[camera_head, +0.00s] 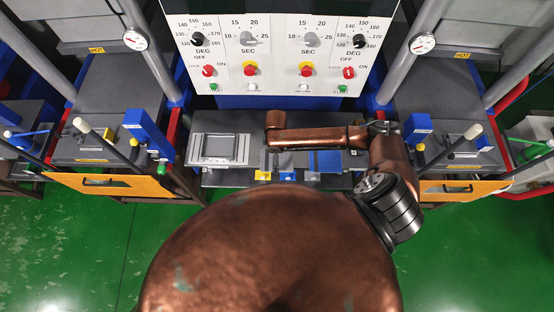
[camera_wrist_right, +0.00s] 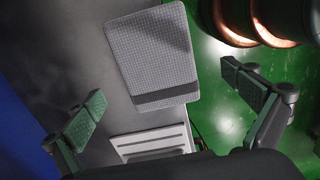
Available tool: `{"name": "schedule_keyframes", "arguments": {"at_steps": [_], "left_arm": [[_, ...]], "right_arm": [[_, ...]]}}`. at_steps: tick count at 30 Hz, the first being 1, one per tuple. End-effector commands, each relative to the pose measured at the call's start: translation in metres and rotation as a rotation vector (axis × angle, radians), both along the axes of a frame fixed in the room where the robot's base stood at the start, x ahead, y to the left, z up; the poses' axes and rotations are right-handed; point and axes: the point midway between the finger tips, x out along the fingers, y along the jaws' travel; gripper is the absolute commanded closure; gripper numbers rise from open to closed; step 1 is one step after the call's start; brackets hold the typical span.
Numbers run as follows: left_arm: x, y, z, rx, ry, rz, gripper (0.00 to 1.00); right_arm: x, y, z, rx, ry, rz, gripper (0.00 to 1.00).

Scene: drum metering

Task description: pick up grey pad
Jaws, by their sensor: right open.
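The grey pad (camera_wrist_right: 155,50) shows in the right wrist view as a light grey, finely textured slab with a darker band along its lower edge. My right gripper (camera_wrist_right: 168,103) is open and empty, with one green-padded finger on each side of the picture. The pad lies ahead of the fingers, between their directions, and I see no contact. In the head view my right arm crosses the work table from the right; its gripper is not clear there, and I cannot surely single out the pad. My left gripper is not in view.
A pale slotted plate (camera_wrist_right: 152,143) is beside the pad. In the head view, a grey framed device (camera_head: 242,150) sits at the table's left, and a blue block (camera_head: 325,161) near the middle. The control panel (camera_head: 277,60) stands behind. Open green floor (camera_head: 95,245) lies in front.

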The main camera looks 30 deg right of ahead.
Motion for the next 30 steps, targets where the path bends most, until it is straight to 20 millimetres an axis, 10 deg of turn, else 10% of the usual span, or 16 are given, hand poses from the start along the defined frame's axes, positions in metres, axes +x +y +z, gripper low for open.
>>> {"name": "schedule_keyframes", "arguments": {"at_steps": [16,30], "left_arm": [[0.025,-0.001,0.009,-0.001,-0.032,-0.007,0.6],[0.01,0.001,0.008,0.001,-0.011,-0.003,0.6]], "right_arm": [[0.0,-0.006,-0.038,-0.001,-0.001,-0.003,0.0],[-0.001,-0.007,-0.038,0.0,0.0,-0.004,0.32]]}}
